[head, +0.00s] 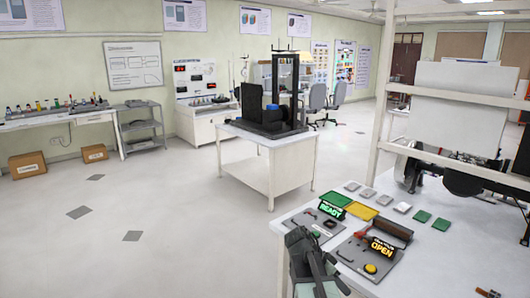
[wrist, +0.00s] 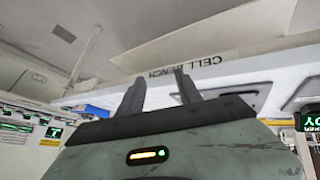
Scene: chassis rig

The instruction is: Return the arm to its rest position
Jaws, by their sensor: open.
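My gripper (wrist: 158,86) shows in the wrist view with its two dark fingers apart and nothing between them. Behind the fingers is a white bench edge marked CELL BENCH (wrist: 186,68), seen upside down. In the head view my dark arm (head: 312,265) is at the lower middle, in front of the near edge of the white bench (head: 350,283). The fingertips are hard to make out there, and I cannot tell whether the arm touches the bench.
On the bench are a grey plate with a green READY sign (head: 331,210), another with a yellow OPEN sign (head: 381,247), and several small flat pieces. A white-framed rack (head: 376,130) rises at the right. A white table (head: 250,165) stands farther back. The left floor is mostly clear.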

